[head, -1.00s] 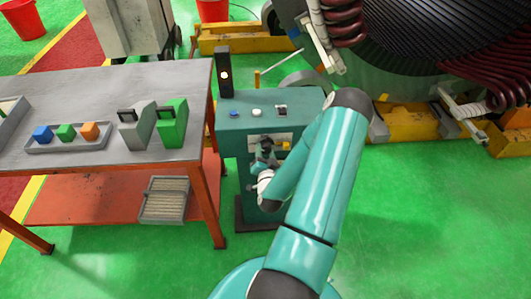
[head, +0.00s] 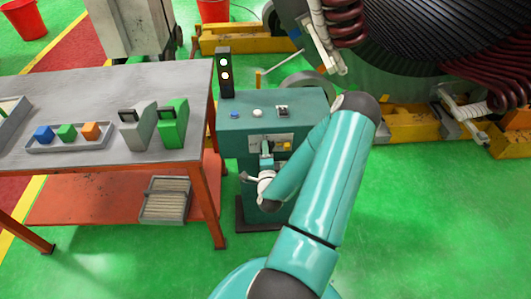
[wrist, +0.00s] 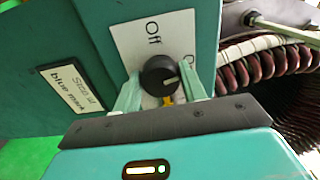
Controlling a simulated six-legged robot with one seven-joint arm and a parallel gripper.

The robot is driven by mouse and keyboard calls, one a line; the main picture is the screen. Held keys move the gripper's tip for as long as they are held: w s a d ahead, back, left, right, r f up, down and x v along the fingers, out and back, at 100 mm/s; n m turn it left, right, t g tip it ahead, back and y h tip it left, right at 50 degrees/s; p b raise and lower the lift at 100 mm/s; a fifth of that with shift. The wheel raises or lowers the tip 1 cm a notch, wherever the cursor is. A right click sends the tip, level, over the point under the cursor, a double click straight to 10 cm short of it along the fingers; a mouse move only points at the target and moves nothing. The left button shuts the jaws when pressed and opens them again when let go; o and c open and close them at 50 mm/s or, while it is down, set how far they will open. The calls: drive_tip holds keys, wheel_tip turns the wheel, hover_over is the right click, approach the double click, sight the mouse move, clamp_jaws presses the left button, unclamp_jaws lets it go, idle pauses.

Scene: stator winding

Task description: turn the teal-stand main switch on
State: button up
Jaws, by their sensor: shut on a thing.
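The teal stand (head: 262,112) is right of the workbench, with a white switch plate on its front. In the wrist view the main switch, a black round knob (wrist: 156,74), sits on a white plate (wrist: 145,32) reading "Off" above it. A second label right of the knob is partly hidden by a finger. The knob's pale pointer mark faces right, towards that label. My gripper (wrist: 162,86) has a finger on each side of the knob and is shut on it. In the head view my gripper (head: 266,162) is at the stand's front and the knob is hidden.
A signal tower (head: 225,80) on the stand shows a green light above a pale one. The stand top has a blue button, a white button and a small switch. A label plate (wrist: 77,90) reads "blue mark". The workbench (head: 90,95) is close on the left.

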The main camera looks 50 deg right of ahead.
drive_tip(key=shift+w+r+m, duration=0.1)
drive_tip(key=shift+m, duration=1.3)
drive_tip(key=o, duration=1)
drive_tip(key=shift+c, duration=0.2)
drive_tip(key=v, duration=1.3)
drive_tip(key=shift+s+a, duration=0.25)
drive_tip(key=shift+s, duration=0.1)
